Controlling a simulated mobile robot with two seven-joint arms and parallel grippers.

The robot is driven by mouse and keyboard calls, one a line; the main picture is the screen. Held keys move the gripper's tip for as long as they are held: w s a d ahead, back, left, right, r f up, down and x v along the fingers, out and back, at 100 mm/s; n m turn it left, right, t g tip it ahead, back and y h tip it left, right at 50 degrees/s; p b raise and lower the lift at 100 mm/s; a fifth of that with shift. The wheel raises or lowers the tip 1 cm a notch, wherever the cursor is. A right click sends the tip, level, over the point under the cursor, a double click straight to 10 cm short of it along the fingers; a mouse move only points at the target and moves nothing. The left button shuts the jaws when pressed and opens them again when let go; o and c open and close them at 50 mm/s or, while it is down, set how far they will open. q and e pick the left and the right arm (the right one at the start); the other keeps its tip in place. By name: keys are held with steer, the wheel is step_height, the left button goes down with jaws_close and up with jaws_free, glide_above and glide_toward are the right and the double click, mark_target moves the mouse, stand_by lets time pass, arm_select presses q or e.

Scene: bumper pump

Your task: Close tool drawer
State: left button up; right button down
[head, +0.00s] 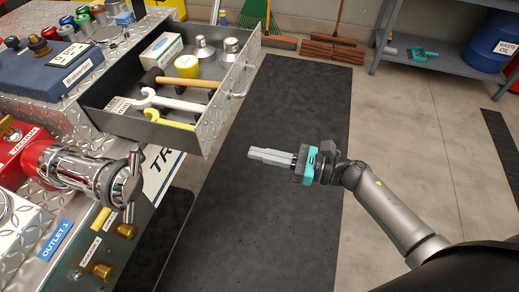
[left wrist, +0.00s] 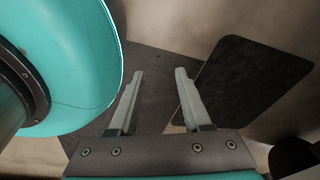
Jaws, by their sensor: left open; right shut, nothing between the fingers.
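The tool drawer (head: 220,112) is pulled out of the cabinet at the upper left of the head view. Its front is diamond-plate metal with a handle (head: 238,84). Inside lie a hammer (head: 185,81), a white wrench (head: 168,101), a yellow tool (head: 165,118), a yellow roll (head: 187,66), a box and metal parts. My right gripper (head: 252,154) is shut and empty, in front of the drawer and to its right, apart from it. My left gripper (left wrist: 156,82) is open and empty in the left wrist view, with floor beyond its fingers; it is not seen in the head view.
A red valve fitting (head: 28,158) with a metal coupling (head: 90,172) juts out at the lower left. A black mat (head: 285,220) covers the floor below the drawer. A shelf (head: 440,66) with a blue drum (head: 494,42) stands at the upper right. Brooms lean at the back.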

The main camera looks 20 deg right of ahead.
mark_target(206, 142)
steer(key=x, duration=0.9)
steer(key=shift+w+a, duration=0.4)
steer(key=shift+a, duration=0.15)
arm_select(q)
steer(key=shift+w+a, duration=0.2)
steer(key=shift+w, duration=0.3)
arm_select(e)
steer(key=shift+a, duration=0.1)
